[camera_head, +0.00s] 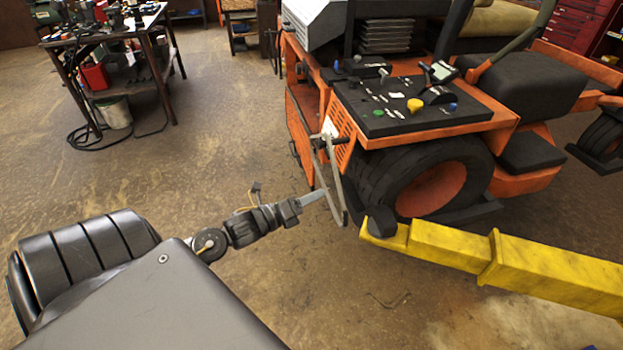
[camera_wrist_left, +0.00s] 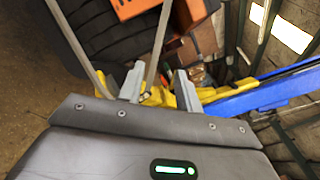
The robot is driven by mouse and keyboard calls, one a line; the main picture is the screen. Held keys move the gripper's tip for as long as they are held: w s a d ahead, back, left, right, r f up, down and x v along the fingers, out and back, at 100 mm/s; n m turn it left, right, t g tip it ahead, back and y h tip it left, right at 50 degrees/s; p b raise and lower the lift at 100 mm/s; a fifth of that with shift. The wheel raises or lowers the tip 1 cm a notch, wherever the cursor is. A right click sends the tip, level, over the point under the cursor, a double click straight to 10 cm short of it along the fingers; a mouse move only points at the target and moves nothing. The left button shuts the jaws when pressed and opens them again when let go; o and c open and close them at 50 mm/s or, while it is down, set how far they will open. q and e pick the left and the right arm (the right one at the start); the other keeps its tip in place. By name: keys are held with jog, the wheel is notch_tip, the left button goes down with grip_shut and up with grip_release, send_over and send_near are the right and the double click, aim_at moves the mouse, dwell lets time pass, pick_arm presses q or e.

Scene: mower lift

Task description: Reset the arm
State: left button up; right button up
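My left arm comes in from the lower left of the head view. Its gripper (camera_head: 316,195) is by the grey metal lever frame (camera_head: 336,183) at the orange mower's (camera_head: 505,122) side. In the left wrist view the two fingers of the left gripper (camera_wrist_left: 160,88) stand apart. One grey bar (camera_wrist_left: 161,42) shows in line with the gap between them; another passes left of the fingers. I cannot tell whether the fingers touch the frame. My right gripper is in neither view.
A yellow lift beam (camera_head: 545,272) runs from the mower's front wheel (camera_head: 425,180) to the right edge. A blue bar (camera_wrist_left: 265,95) shows in the left wrist view. A cluttered workbench (camera_head: 105,35) stands at the back left. The floor between is open.

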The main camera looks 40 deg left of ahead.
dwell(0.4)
pick_arm(q)
jog(key=s+a+f+n+g+y, duration=0.1)
jog(key=a+f+n, duration=0.25)
jog(key=f, duration=0.25)
jog(key=s+a+f+n+g+y, duration=0.1)
jog(key=a+f+n+y, duration=0.1)
jog(key=f+n, duration=0.35)
jog(key=a+f+n+g+y, duration=0.1)
jog(key=a+f+n+g, duration=0.1)
jog(key=f+n, duration=0.35)
jog(key=s+a+f+n+g+y, duration=0.1)
jog(key=s+f+n+g, duration=0.15)
jog(key=s+f, duration=0.45)
jog(key=s+a+f+n+g+y, duration=0.1)
jog(key=s+f+n+g, duration=0.15)
jog(key=f, duration=0.95)
jog(key=s+d+f+n+g, duration=0.2)
jog(key=s+d+f+n, duration=0.15)
jog(key=s+f, duration=0.55)
jog(key=s+d+f+n+g, duration=0.35)
jog(key=s+f, duration=0.35)
jog(key=s, duration=0.5)
jog(key=s+d+f+g, duration=0.1)
jog(key=s+d+f, duration=0.2)
jog(key=s+d, duration=0.5)
jog(key=d, duration=0.3)
jog(key=shift+s+d+g+h, duration=0.3)
jog(key=shift+d+g+h, duration=0.05)
jog(key=shift+h, duration=0.05)
